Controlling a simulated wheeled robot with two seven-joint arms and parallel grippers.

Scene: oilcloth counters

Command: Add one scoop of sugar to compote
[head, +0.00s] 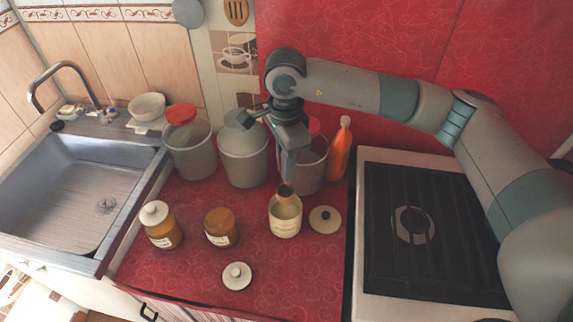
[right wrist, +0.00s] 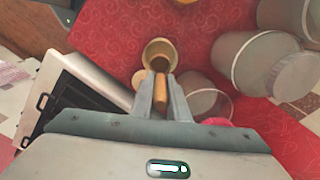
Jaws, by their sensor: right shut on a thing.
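My right gripper (head: 288,178) points down over an open cream jar (head: 285,222) and is shut on a brown scoop (head: 285,190). In the right wrist view, the gripper (right wrist: 160,92) holds the scoop's handle (right wrist: 160,93), and the brown scoop end is at the jar's mouth (right wrist: 158,42). I cannot tell how deep it is or whether it holds sugar. An open brown jar (head: 220,230) stands left of the cream jar. Which one holds compote is unclear. My left gripper is out of view.
A lidded amber jar (head: 162,232) stands at the left. Loose lids lie in front (head: 237,277) and right of the cream jar (head: 325,220). An orange bottle (head: 340,150) stands at the back. A sink (head: 75,205) is left and a stove (head: 430,235) is right.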

